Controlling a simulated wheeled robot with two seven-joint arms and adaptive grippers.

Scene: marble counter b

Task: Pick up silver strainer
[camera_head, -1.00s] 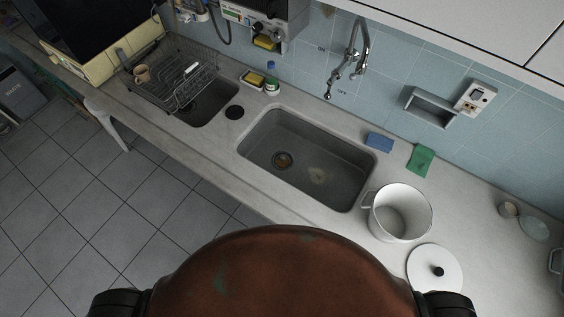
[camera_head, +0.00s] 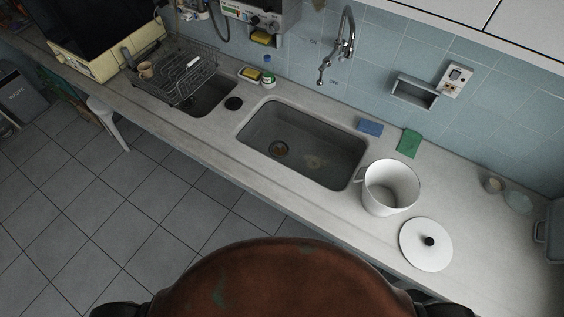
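I cannot clearly pick out a silver strainer. Neither of my grippers is in view; only my rust-brown body and dark shoulder parts show at the bottom edge.
A white pot (camera_head: 390,187) and a white lid with a black knob (camera_head: 426,244) stand right of the sink. A blue sponge (camera_head: 370,128) and green cloth (camera_head: 408,143) lie behind. The tap (camera_head: 346,38) overhangs. A dish rack (camera_head: 183,73) stands left. The front counter strip is clear.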

